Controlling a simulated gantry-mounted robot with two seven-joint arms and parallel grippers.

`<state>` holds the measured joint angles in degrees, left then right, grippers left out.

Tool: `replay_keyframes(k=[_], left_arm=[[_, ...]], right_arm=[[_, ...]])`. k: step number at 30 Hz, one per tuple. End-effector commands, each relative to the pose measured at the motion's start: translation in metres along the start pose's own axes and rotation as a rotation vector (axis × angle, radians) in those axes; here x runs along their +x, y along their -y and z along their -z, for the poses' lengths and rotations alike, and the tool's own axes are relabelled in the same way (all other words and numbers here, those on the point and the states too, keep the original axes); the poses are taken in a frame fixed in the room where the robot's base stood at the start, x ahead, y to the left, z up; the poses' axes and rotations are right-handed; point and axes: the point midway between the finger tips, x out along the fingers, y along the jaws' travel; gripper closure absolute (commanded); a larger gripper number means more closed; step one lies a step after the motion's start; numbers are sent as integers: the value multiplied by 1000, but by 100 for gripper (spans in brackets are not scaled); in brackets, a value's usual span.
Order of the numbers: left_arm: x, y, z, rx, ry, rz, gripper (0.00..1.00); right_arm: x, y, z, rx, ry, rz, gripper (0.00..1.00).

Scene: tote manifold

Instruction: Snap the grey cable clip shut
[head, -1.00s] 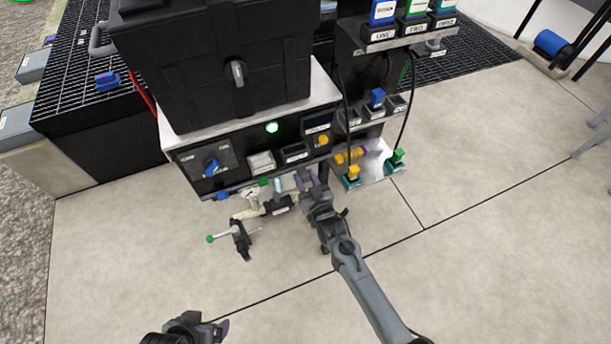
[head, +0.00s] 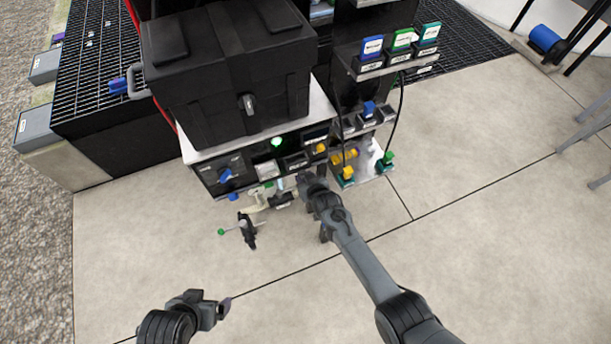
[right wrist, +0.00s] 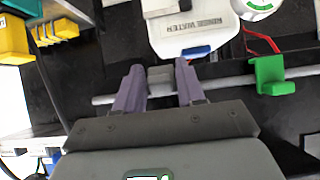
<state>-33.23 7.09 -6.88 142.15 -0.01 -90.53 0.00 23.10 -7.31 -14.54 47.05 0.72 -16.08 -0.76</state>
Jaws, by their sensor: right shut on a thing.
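In the right wrist view a grey cable clip (right wrist: 160,82) sits on a pale horizontal rod (right wrist: 225,88). The purple fingers of my right gripper (right wrist: 158,88) are on either side of it, shut on it. In the head view my right gripper (head: 306,182) is at the lower front edge of the control panel, and its fingertips and the grey clip are hidden there. I cannot tell whether the clip is snapped shut. My left gripper (head: 222,306) is low in the head view, away from the panel; its opening is unclear.
A green clip (right wrist: 272,76) stands on the same rod to the right. A white rinse-water label plate (right wrist: 195,25) and red wires are beyond the fingers. Yellow connectors (right wrist: 60,29) are at the left.

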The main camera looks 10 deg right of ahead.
Motion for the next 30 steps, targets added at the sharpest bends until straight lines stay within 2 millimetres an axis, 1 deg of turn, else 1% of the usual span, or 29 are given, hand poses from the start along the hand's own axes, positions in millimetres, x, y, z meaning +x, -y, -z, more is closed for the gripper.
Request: replay_keyframes(k=[13, 14, 15, 16, 25, 30], left_arm=[[-1, 0, 0, 2, 2, 2, 6], [-1, 0, 0, 1, 2, 1, 6], [-1, 0, 0, 0, 2, 0, 6], [-1, 0, 0, -1, 1, 0, 6], [-2, -2, 1, -10, 0, -8, 6], [-12, -2, 4, -9, 1, -7, 6]], right_arm=[[0, 0, 0, 1, 12, 0, 92], [0, 0, 0, 1, 12, 0, 58], [0, 0, 0, 1, 12, 0, 52], [0, 0, 0, 1, 12, 0, 49], [-1, 0, 0, 0, 12, 0, 49], [-12, 0, 2, 1, 11, 0, 49]])
